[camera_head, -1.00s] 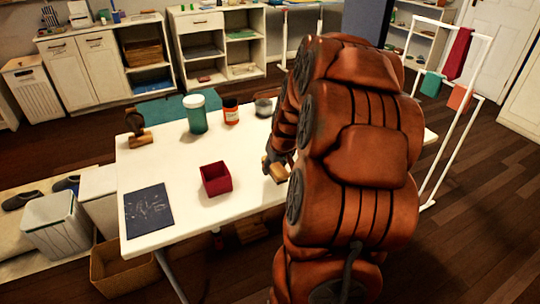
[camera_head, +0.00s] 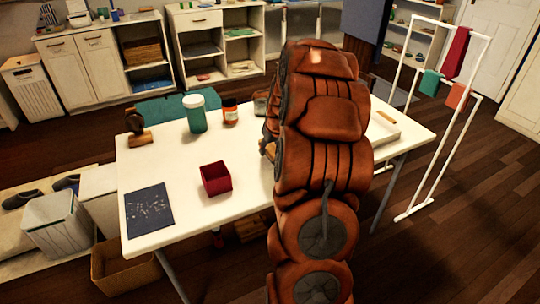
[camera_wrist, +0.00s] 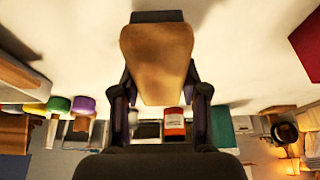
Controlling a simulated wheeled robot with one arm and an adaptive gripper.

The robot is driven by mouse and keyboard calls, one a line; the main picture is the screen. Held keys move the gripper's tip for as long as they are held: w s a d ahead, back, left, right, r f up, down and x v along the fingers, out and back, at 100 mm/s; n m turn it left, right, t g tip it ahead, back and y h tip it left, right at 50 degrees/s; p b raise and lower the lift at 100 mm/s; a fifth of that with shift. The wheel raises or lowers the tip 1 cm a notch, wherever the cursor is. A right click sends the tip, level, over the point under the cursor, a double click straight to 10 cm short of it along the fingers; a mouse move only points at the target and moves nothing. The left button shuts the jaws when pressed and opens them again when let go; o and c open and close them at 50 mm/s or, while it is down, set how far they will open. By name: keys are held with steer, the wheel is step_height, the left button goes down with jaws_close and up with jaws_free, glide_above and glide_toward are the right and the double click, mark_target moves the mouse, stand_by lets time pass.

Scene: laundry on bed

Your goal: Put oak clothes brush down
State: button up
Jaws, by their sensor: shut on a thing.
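The oak clothes brush (camera_wrist: 158,55) is a pale brown wooden block, seen large in the wrist view. My gripper (camera_wrist: 160,95) is shut on it, with a dark finger on each side. In the head view my arm hides most of the gripper, and only a sliver of the brush (camera_head: 269,150) shows at the arm's left edge. The brush is over the white table (camera_head: 190,225). I cannot tell whether it touches the tabletop.
A dark red open box (camera_head: 215,179) stands left of my arm. A shallow tray (camera_head: 402,133) lies to the right. A dark sheet (camera_head: 149,210) lies front left. Bare tabletop surrounds the box.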

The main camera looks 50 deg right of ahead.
steer(key=shift+f, duration=1.65)
steer(key=shift+f, duration=0.3)
steer(key=o, duration=1.1)
steer(key=shift+s+a+f, duration=0.1)
steer(key=shift+f, duration=0.05)
steer(key=shift+r+p, duration=0.3)
steer(key=shift+r, duration=0.2)
steer(key=b+v, duration=0.1)
steer(key=v, duration=1)
steer(key=shift+s+a+r, duration=0.1)
steer(key=shift+s+r, duration=0.1)
steer(key=shift+r, duration=0.15)
